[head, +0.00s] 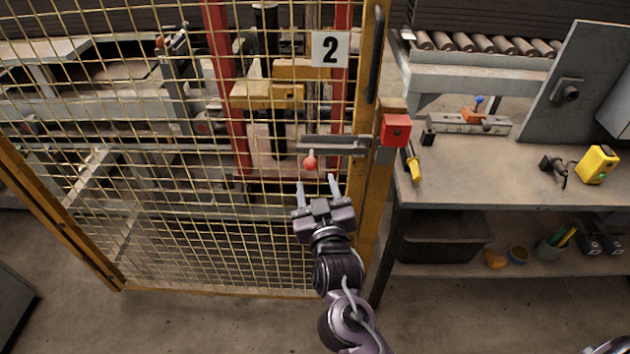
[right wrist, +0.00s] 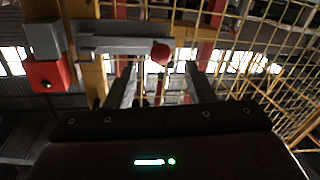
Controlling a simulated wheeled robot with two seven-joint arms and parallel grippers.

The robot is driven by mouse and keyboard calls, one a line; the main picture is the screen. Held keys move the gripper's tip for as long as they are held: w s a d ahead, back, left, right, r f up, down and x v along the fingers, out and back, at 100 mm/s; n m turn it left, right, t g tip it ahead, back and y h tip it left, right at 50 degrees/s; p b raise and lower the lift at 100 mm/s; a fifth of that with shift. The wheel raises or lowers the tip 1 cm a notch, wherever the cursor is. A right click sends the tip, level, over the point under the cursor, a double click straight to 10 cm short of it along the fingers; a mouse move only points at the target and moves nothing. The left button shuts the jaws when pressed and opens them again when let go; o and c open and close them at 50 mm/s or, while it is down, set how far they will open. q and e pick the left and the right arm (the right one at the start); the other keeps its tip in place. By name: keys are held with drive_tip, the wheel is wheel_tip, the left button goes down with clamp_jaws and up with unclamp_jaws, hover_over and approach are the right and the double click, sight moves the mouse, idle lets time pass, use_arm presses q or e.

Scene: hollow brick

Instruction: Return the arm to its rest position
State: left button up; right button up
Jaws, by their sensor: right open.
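My right gripper (head: 317,188) is open and empty in front of the yellow mesh gate. Its two fingers point up at the gate, just below a red ball knob (head: 310,163) on the grey latch bar (head: 335,144). In the right wrist view the gripper's fingers (right wrist: 158,85) stand apart, with the red knob (right wrist: 161,53) beyond them. I cannot tell whether a finger touches the knob. My left gripper is not in view.
A red box (head: 396,130) sits on the post. To the right stands a workbench (head: 480,185) with a yellow-handled tool (head: 413,165) and a yellow device (head: 597,164). Open floor lies in front.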

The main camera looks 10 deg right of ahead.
idle(0.4)
drive_tip(key=s+f+n+g+y, duration=0.1)
drive_tip(key=s+f+g, duration=0.2)
drive_tip(key=f, duration=0.9)
drive_tip(key=s+f+n+g, duration=0.1)
drive_tip(key=s+f+g, duration=0.15)
drive_tip(key=f, duration=0.95)
drive_tip(key=s+f+n+g+y, duration=0.15)
drive_tip(key=s+f, duration=0.25)
drive_tip(key=f, duration=0.8)
drive_tip(key=s+d+f+m+g, duration=0.1)
drive_tip(key=s+d+f+g, duration=0.1)
drive_tip(key=s+f, duration=0.45)
drive_tip(key=s+d+f+g, duration=0.3)
drive_tip(key=s+f, duration=0.3)
drive_tip(key=f, duration=0.1)
drive_tip(key=s+d+f+g, duration=0.1)
drive_tip(key=s+f, duration=0.2)
drive_tip(key=s, duration=0.4)
drive_tip(key=s+d+f+m+g, duration=0.1)
drive_tip(key=s+d+f+g, duration=0.1)
drive_tip(key=s, duration=0.5)
drive_tip(key=s+d+f+g, duration=0.2)
drive_tip(key=s+f, duration=0.2)
drive_tip(key=s, duration=0.3)
drive_tip(key=shift+d+h, duration=0.2)
drive_tip(key=shift+h, duration=0.25)
drive_tip(key=shift+f, duration=0.1)
drive_tip(key=shift+c, duration=0.4)
